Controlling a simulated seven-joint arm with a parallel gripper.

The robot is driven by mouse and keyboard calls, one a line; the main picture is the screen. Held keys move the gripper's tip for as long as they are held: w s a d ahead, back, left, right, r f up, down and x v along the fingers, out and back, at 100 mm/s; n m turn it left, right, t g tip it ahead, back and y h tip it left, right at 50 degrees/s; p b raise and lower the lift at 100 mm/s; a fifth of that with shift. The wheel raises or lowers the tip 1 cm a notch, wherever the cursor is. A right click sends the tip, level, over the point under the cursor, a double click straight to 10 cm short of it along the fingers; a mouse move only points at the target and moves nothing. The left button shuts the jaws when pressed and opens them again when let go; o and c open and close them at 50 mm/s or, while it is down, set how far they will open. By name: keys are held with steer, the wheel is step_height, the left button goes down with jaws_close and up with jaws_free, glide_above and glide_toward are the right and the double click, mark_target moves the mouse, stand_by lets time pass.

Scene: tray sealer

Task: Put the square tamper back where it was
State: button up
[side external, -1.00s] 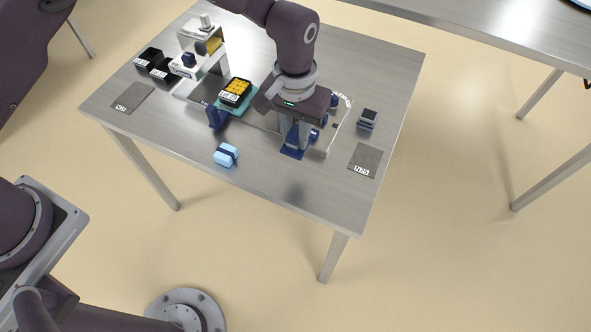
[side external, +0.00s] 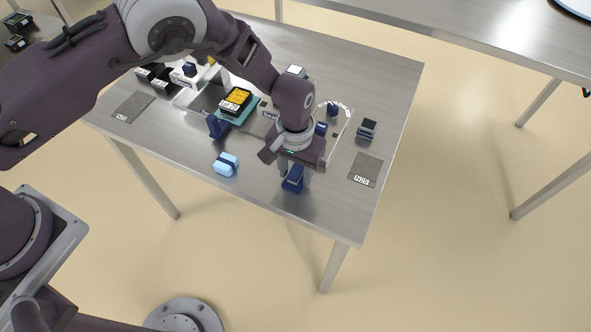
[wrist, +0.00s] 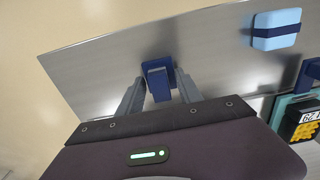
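The square tamper (side external: 292,185), dark blue with an upright block handle and a flat base, is at the front of the steel table, apparently standing on it. It also shows between my fingers in the wrist view (wrist: 158,84). My gripper (side external: 295,171) is just above it, pointing down, with one finger on each side of the handle. The fingers (wrist: 160,80) look spread, with narrow gaps beside the handle. Whether the base fully touches the table is hard to see.
A light blue block with a dark band (side external: 226,164) lies left of the tamper. A teal holder (side external: 250,106) with a yellow-filled black tray (side external: 236,101) is behind. A grey labelled mat (side external: 366,170) and a small dark block (side external: 367,129) lie right. The front table edge is close.

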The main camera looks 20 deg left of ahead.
step_height(320, 180, up, 12)
steer(key=shift+r, duration=0.15)
stand_by(0.4)
step_height(320, 180, up, 12)
steer(key=h, duration=0.1)
glide_above(296, 171)
steer(key=s+a, duration=0.1)
steer(key=a, duration=0.5)
steer(key=s+a+r+t+h, duration=0.1)
steer(key=s+a+r+t, duration=0.1)
steer(key=s+a+r, duration=0.7)
steer(key=s+a+r+t+y, duration=0.1)
steer(key=s+a, duration=0.3)
steer(key=s, duration=0.3)
steer(key=s+a+r+t+y, duration=0.1)
steer(key=s+a+r+t, duration=0.1)
steer(key=s+a, duration=0.2)
steer(key=s, duration=0.3)
steer(key=shift+s+t, duration=0.2)
steer(key=shift+t, duration=0.1)
